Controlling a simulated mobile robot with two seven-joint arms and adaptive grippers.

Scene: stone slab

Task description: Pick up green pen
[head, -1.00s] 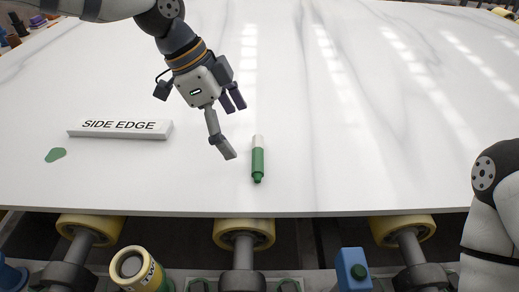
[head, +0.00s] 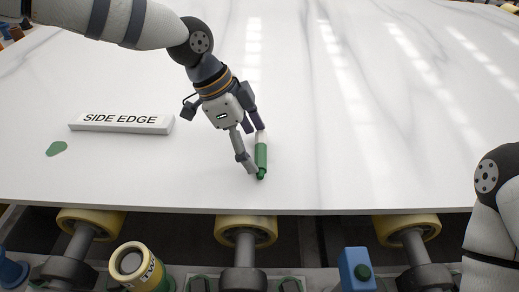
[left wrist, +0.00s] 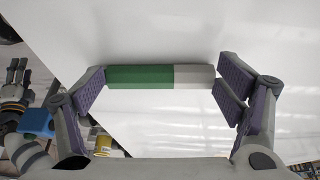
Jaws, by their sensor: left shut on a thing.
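The green pen (head: 261,153), with a white end and a green body, is at the slab's near middle. It also shows in the left wrist view (left wrist: 140,77), spanning crosswise between the finger pads. My left gripper (head: 256,150) is shut on the pen along its length, one finger at the green end and the paired fingers at the white end. I cannot tell whether the pen touches the slab or is slightly above it.
The white stone slab (head: 380,150) is wide and mostly clear. A "SIDE EDGE" block (head: 122,123) and a flat green patch (head: 57,149) lie to the left. Yellow rollers (head: 246,230), a yellow can (head: 137,265) and a blue box (head: 355,270) are beyond the near edge.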

